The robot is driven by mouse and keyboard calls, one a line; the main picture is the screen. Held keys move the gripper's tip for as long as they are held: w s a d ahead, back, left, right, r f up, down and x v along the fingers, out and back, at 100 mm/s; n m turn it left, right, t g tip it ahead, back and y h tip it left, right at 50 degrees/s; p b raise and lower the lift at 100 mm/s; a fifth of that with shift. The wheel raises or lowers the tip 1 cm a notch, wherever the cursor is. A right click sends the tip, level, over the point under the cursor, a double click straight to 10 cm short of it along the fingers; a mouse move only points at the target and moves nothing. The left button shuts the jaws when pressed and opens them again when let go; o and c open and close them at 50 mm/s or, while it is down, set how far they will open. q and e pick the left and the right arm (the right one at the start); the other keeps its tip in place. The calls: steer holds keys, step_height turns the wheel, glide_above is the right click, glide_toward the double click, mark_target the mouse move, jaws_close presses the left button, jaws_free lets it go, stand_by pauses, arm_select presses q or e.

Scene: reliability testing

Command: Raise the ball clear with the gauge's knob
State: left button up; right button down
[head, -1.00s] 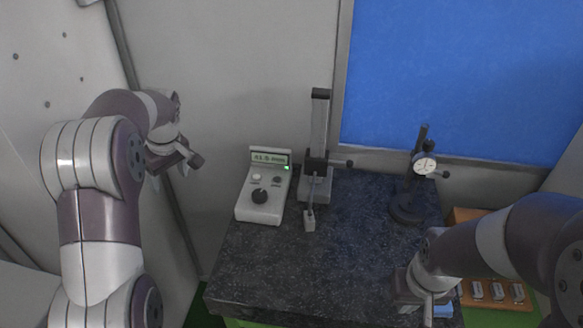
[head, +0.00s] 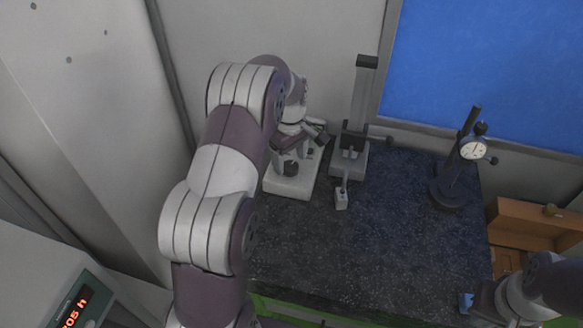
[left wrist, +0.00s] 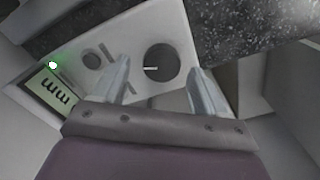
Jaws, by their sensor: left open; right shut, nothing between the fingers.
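The gauge's pale control box (head: 283,188) sits at the back left of the dark stone table. Its round dark knob (head: 290,168) also shows in the left wrist view (left wrist: 161,63). My left gripper (head: 292,160) is open over the box; in the left wrist view its fingertips (left wrist: 158,72) appear either side of the knob, with gaps. The gauge's column (head: 362,95) stands to the right, its thin probe reaching down to a small pale block (head: 341,200). The ball is too small to make out. My right gripper (head: 485,303) is shut at the bottom right, partly hidden.
A dial indicator (head: 473,150) on a dark stand (head: 449,190) stands at the table's right. An open wooden case (head: 535,226) lies beyond the right edge. The middle and front of the table (head: 385,250) are clear. The box's green light (left wrist: 53,65) is lit.

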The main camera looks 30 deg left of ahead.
arm_select(q)
steer(key=shift+f, duration=0.65)
steer(key=shift+s+f, duration=0.1)
steer(key=shift+s, duration=0.1)
steer(key=shift+w, duration=0.1)
steer(key=c, duration=1.1)
arm_select(e)
steer(key=shift+r, duration=0.6)
arm_select(q)
steer(key=shift+m, duration=0.3)
arm_select(e)
steer(key=shift+f, duration=0.1)
